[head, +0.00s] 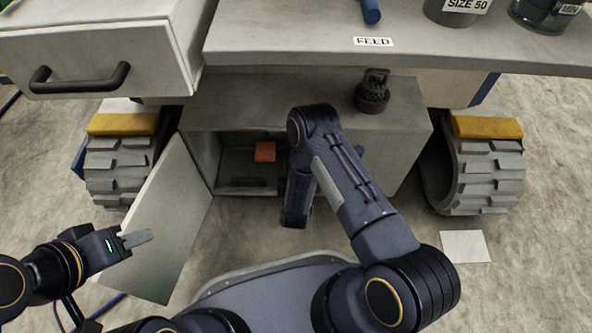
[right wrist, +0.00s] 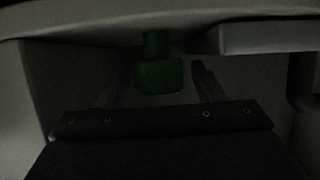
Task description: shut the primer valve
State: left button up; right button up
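A dark green handle-like part (right wrist: 158,76), perhaps the primer valve, hangs from a short stem in the dim right wrist view. My right gripper (right wrist: 163,82) is open, one finger on each side of this green part; I cannot tell whether they touch it. In the head view my right arm reaches into the open cabinet (head: 204,160) under the bench, and its gripper is hidden. An orange-red block (head: 265,151) shows inside the cabinet. My left gripper (head: 138,238) is outside, close to the open cabinet door, with no object visible in it; its finger gap cannot be made out.
The cabinet door (head: 165,235) stands open at the left. A dark lantern-like object (head: 371,92) stands on the cabinet top. The bench top (head: 300,38) overhangs above, with a drawer (head: 90,60) at left. Treaded tracks (head: 485,175) flank the cabinet.

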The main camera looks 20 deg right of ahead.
jog(key=c, duration=1)
jog(key=shift+d+m+g+h, duration=0.1)
jog(key=shift+m+g+h, duration=0.8)
jog(key=shift+m+h, duration=0.55)
jog(key=shift+m+g+h, duration=0.9)
jog(key=shift+m+h, duration=0.45)
jog(key=shift+m, duration=0.1)
jog(key=o, duration=1)
